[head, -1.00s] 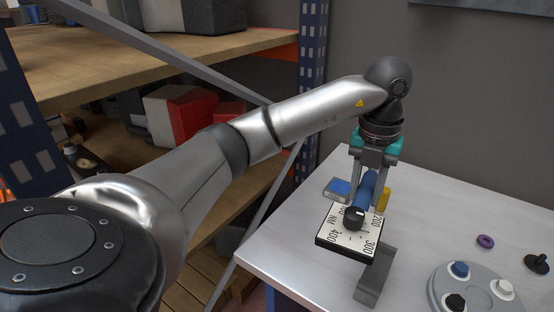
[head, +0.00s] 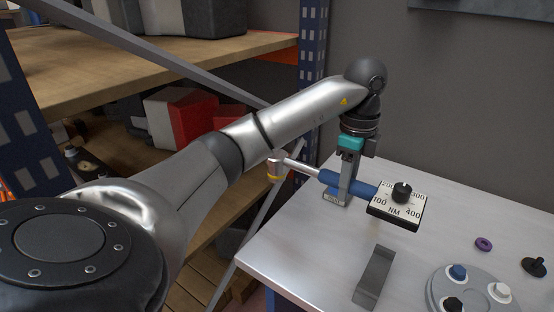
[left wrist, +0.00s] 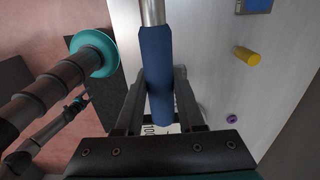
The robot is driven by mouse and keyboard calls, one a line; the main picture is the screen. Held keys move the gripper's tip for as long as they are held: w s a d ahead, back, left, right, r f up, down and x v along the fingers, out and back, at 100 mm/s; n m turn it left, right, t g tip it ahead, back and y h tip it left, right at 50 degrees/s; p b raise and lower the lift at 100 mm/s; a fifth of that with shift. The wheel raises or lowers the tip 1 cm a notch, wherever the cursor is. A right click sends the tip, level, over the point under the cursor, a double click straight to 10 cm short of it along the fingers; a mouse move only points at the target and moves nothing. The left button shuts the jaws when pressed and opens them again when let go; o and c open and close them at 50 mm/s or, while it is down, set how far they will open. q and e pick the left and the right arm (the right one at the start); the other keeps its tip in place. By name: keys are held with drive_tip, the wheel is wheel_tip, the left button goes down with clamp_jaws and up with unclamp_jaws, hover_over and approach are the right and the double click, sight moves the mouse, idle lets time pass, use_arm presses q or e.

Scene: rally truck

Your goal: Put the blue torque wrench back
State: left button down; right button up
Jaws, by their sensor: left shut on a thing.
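My left gripper (head: 346,188) is shut on the blue handle of the torque wrench (head: 328,177) and holds it above the table. In the head view the wrench lies across the gripper, its silver shaft and yellow-ringed head to the left. A white dial box (head: 398,207) with a black knob, marked NM, is at the handle's right end. In the left wrist view the blue handle (left wrist: 156,60) passes between the fingers; the dial box is mostly hidden there. A grey bracket (head: 375,277) stands on the table, apart from the wrench. My right gripper is not in view.
The metal table (head: 310,262) holds a purple ring (head: 484,244), a black knob (head: 535,266) and a round grey tray (head: 434,300) with coloured knobs. A yellow cylinder (left wrist: 247,55) shows in the left wrist view. A wooden shelf rack (head: 200,60) stands at left.

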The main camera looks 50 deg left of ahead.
use_arm(q)
drive_tip(key=shift+f+b, duration=0.95)
drive_tip(key=shift+f, duration=8.8)
drive_tip(key=c, duration=1)
unclamp_jaws()
drive_tip(key=shift+f, duration=0.2)
drive_tip(key=o, duration=0.5)
